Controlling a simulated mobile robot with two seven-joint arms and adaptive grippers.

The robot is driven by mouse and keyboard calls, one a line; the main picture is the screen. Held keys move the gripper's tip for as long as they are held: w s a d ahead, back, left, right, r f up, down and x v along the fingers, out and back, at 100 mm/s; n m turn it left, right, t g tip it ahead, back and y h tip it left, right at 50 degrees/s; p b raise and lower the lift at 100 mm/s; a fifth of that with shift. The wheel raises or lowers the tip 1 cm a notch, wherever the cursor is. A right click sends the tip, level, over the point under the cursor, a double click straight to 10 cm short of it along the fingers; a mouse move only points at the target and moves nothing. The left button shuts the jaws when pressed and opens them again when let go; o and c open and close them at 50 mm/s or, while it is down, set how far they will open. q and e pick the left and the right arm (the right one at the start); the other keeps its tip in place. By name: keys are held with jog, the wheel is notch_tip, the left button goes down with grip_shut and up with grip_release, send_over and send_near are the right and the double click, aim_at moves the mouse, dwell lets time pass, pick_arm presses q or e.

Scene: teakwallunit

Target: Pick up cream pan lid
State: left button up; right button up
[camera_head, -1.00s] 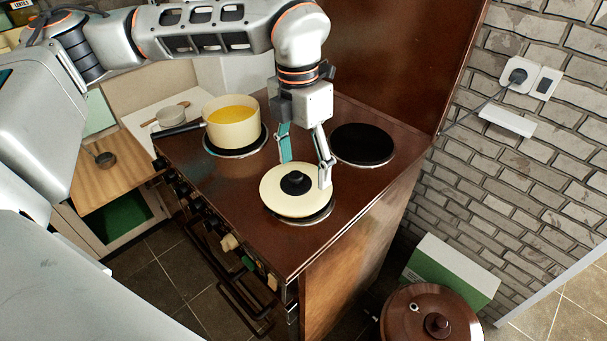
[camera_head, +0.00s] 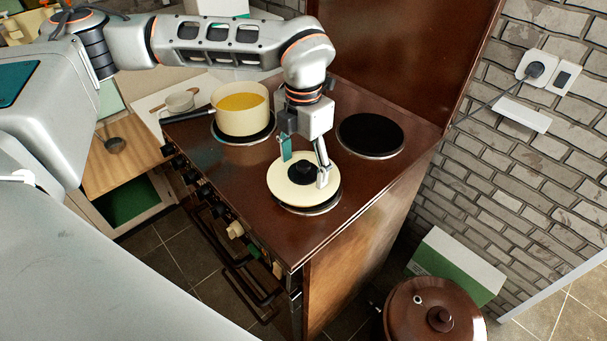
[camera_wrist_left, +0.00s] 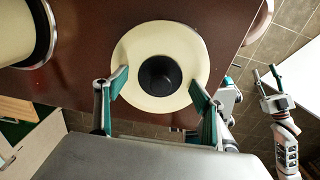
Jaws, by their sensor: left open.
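The cream pan lid (camera_head: 288,196) is a round disc with a black knob (camera_head: 302,172). It lies flat over the front burner of the brown stove; it also shows in the left wrist view (camera_wrist_left: 148,36). My left gripper (camera_head: 305,165) is open above the lid and points down. In the left wrist view its two teal-padded fingers (camera_wrist_left: 160,86) are apart, on either side of the black knob, with nothing between them held. My right gripper (camera_wrist_left: 267,76) shows small at the right of the left wrist view, its fingers apart and empty.
A cream pan (camera_head: 243,122) with yellow contents stands on the back left burner, its black handle pointing left. The right burner (camera_head: 370,134) is empty. A tall brown panel (camera_head: 400,50) rises behind the stove. A brown lidded pot (camera_head: 405,315) stands at lower right.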

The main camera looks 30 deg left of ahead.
pick_arm(q)
jog(key=c, duration=1.3)
jog(key=shift+r, duration=0.2)
